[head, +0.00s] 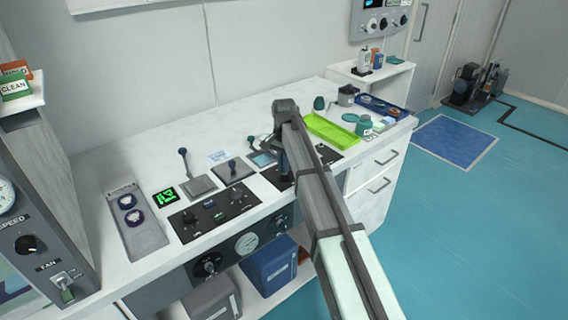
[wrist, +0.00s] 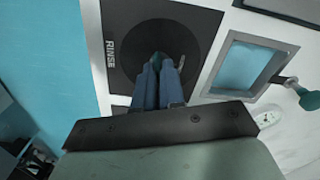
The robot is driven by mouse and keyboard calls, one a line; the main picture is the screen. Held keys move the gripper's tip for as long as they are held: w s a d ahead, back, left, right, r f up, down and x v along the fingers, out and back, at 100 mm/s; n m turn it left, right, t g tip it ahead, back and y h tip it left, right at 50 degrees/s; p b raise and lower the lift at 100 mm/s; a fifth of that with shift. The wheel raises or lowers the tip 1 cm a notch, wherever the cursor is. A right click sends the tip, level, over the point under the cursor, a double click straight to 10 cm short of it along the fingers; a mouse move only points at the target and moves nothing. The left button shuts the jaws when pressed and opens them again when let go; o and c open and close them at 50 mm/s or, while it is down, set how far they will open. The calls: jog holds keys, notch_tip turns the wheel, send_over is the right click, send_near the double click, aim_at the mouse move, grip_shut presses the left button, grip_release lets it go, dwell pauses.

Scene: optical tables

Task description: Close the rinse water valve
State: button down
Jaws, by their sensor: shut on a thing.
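The rinse water valve's dark panel, with the word RINSE on it, fills the upper middle of the wrist view (wrist: 118,82). A small teal-green valve handle (wrist: 157,57) stands on the panel's round dark plate. My gripper (wrist: 158,68) is shut on this handle, with its blue fingers on either side of it. The fingers hide most of the handle, so its exact angle cannot be told. In the head view the dark panel (head: 272,179) shows on the counter beside my arm, and my arm covers the handle.
A square metal-framed opening (wrist: 216,78) and a green-knobbed lever (wrist: 308,99) lie right of the valve. In the head view a lime green tray (head: 330,130), a teal jar (head: 363,126) and a blue tray (head: 382,106) stand further right. A dark control panel (head: 215,212) lies to the left.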

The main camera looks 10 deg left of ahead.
jog(key=n, duration=1.3)
jog(key=shift+n, duration=0.4)
dwell(0.4)
jog(key=c, duration=1.2)
grip_release()
jog(key=shift+c, duration=0.2)
jog(key=shift+r, duration=0.1)
notch_tip(320, 180, up, 14)
jog(key=shift+f, duration=0.2)
